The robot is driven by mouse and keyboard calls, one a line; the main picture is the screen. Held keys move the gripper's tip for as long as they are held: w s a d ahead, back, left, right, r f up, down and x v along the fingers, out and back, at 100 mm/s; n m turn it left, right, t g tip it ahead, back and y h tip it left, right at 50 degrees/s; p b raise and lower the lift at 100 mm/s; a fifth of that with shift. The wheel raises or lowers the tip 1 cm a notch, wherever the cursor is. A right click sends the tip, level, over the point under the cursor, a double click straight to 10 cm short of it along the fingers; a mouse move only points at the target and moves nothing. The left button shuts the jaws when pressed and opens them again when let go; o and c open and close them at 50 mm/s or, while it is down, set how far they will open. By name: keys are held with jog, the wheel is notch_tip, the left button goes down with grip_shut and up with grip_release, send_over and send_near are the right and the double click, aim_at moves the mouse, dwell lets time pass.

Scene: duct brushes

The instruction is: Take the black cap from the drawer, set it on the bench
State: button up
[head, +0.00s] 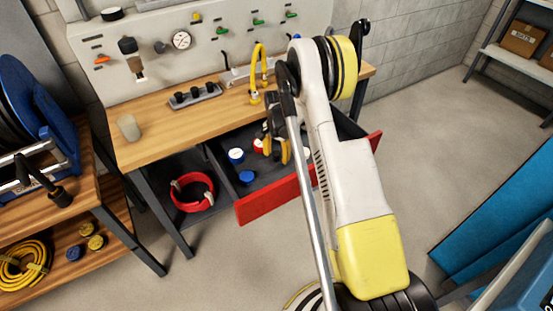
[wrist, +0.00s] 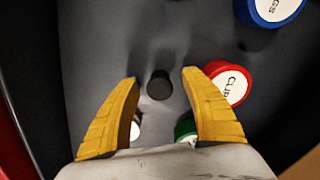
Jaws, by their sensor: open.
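The black cap (wrist: 160,85) is a small dark cylinder on the grey floor of the open drawer. In the wrist view it lies between and slightly beyond the two yellow fingertips of my gripper (wrist: 160,77), apart from both. My gripper is open and empty, pointing down into the drawer. In the head view my gripper (head: 277,150) is over the drawer (head: 285,197), which has a red front. I cannot make out the black cap there. The bench (head: 150,145) has a wooden top above the drawer.
A red-rimmed lid (wrist: 228,82) sits close to the right finger, and a green one (wrist: 186,128) is partly hidden. A blue lid (wrist: 270,8) is farther off. On the bench are a beige cup (head: 129,128), a grey holder (head: 195,96) and a yellow hose (head: 258,70).

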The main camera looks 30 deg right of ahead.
jog(key=shift+r, duration=0.1)
jog(key=shift+c, duration=0.6)
grip_shut()
